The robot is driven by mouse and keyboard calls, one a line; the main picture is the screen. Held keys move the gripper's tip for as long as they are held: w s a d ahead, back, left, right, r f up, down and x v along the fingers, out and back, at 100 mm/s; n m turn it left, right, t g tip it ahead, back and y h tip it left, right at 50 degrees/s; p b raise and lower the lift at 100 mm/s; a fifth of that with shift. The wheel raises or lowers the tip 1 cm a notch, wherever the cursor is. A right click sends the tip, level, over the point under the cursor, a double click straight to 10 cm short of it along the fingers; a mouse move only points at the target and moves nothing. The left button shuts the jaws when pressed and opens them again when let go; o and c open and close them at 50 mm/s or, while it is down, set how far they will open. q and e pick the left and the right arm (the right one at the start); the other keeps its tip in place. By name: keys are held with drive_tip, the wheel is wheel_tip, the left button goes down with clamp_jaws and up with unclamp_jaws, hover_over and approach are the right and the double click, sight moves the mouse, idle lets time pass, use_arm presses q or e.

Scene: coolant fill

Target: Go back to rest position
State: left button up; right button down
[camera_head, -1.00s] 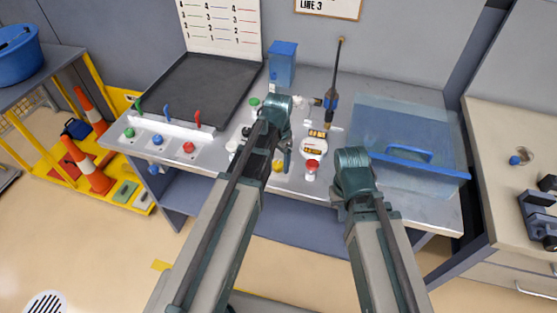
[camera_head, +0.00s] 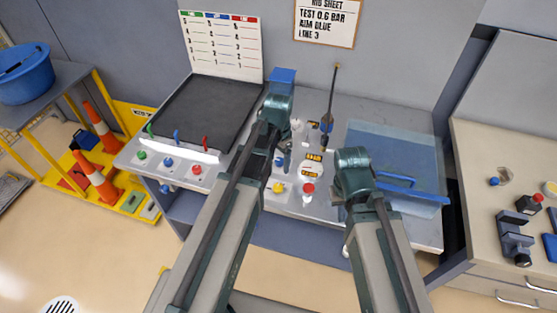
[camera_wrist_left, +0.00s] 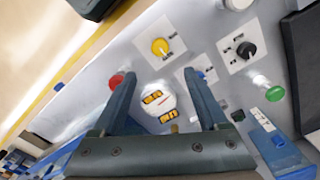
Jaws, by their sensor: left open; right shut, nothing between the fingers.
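My left gripper (camera_wrist_left: 160,74) is open and empty above the bench's control panel. In the left wrist view its fingers stand in front of a white round gauge (camera_wrist_left: 160,101) with yellow labels, with nothing held. In the head view my left wrist partly covers a blue box (camera_head: 283,75) at the back. My right gripper (camera_head: 341,212) is shut and empty over the front right of the bench, mostly hidden beneath its wrist. A red knob (camera_head: 308,188) and a yellow knob (camera_head: 278,187) lie between the two arms.
A dark tray (camera_head: 205,105) fills the bench's back left, with coloured levers before it. A clear blue bin (camera_head: 390,150) stands at the right, close to my right wrist. A dark upright tool (camera_head: 327,122) rises at the back. Orange cones (camera_head: 97,180) stand at the left.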

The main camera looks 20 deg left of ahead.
use_arm(q)
drive_tip(key=shift+r, duration=0.1)
idle(0.4)
drive_tip(key=s+d+f+n+y+b, duration=0.1)
drive_tip(key=s+d+f+b, duration=0.4)
drive_tip(key=s+d, duration=0.5)
drive_tip(key=s+n, duration=0.1)
drive_tip(key=s, duration=0.3)
drive_tip(key=shift+s+d+f+n+b, duration=0.2)
drive_tip(key=shift+n+b, duration=0.1)
drive_tip(key=shift+n, duration=0.1)
use_arm(e)
wheel_tip(320, 180, down, 5)
drive_tip(key=shift+f, duration=0.2)
use_arm(q)
drive_tip(key=shift+a, duration=0.1)
